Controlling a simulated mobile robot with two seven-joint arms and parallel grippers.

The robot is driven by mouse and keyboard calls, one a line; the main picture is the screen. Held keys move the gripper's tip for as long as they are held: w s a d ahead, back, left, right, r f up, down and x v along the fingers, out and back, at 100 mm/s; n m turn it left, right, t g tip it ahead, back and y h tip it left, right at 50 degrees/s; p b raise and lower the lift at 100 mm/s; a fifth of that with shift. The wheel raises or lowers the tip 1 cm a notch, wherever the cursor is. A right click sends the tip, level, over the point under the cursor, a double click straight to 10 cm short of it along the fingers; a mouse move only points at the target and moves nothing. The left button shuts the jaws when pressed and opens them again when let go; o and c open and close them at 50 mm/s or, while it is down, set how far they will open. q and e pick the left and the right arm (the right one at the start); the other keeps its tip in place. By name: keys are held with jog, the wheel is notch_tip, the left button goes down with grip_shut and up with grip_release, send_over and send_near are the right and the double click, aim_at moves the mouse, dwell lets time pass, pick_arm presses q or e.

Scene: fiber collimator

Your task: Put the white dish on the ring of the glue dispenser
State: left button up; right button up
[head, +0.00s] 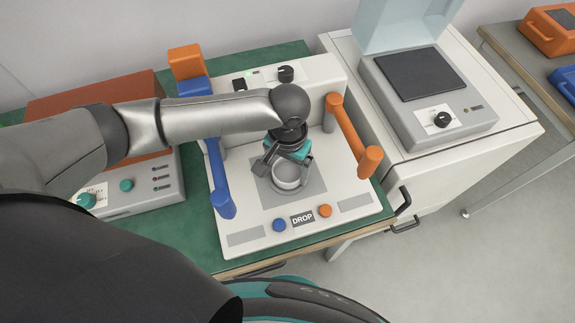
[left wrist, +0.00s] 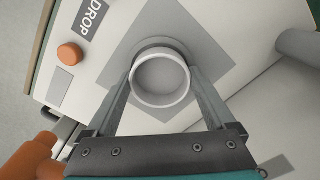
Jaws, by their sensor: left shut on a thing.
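The white dish (left wrist: 161,82) is a small round cup, seen from above in the left wrist view. My left gripper (left wrist: 160,92) is shut on it, one finger on each side. In the head view the dish (head: 287,179) is over the grey square in the middle of the glue dispenser (head: 285,237). The grey ring (left wrist: 153,43) shows partly past the dish's far edge; the rest is hidden beneath the dish. I cannot tell whether the dish touches the ring. My right gripper is not in view.
A blue handle (head: 219,180) and an orange handle (head: 352,135) flank the dispenser plate. Blue and orange buttons sit by the DROP label (head: 302,219) in front. A grey device with a raised clear lid (head: 405,25) stands on the cabinet to the right.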

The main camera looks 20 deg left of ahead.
pick_arm(q)
jog(key=o, duration=1.3)
jog(key=shift+r, duration=0.1)
